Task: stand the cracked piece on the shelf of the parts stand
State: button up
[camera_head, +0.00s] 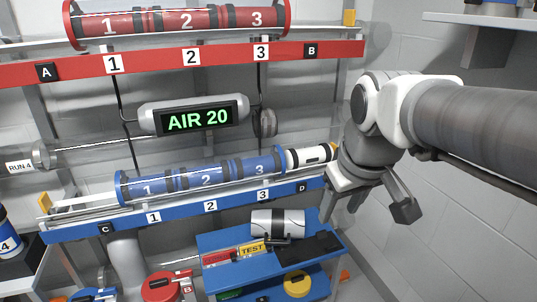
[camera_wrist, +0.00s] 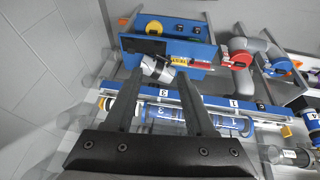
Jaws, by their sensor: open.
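My gripper (camera_head: 368,212) is open and empty at the right end of the blue rail; its two fingers also show in the wrist view (camera_wrist: 159,76). The parts stand (camera_head: 215,243) is blue, low and left of my gripper. A silver-white cylinder with a dark band (camera_head: 277,223) lies on its top; it also shows in the wrist view (camera_wrist: 157,68), beyond the fingertips. A white piece with dark bands (camera_head: 309,156) sits at the right end of the blue tube (camera_head: 190,181). I cannot make out a crack on either piece.
A red tube (camera_head: 170,21) lies above a red rail (camera_head: 215,62). The display (camera_head: 193,118) reads AIR 20. The stand carries a yellow TEST label (camera_head: 253,248) and a yellow round part (camera_head: 297,284). A grey wall (camera_head: 470,210) is at the right.

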jog(key=w+a+n+g, duration=0.15)
jog(key=w+n, duration=0.25)
jog(key=w, duration=0.7)
jog(key=n+g+p, duration=0.1)
jog(key=n+g, duration=0.2)
jog(key=n, duration=0.7)
send_over(277, 241)
notch_tip(277, 241, down, 27)
notch_tip(277, 241, down, 12)
jog(key=b, duration=0.4)
jog(key=shift+w+f, duration=0.1)
jog(key=shift+f, duration=0.1)
jog(key=f+b, duration=0.2)
jog(key=f, duration=0.3)
jog(key=shift+s+f, duration=0.15)
jog(key=shift+s, duration=0.05)
grip_shut()
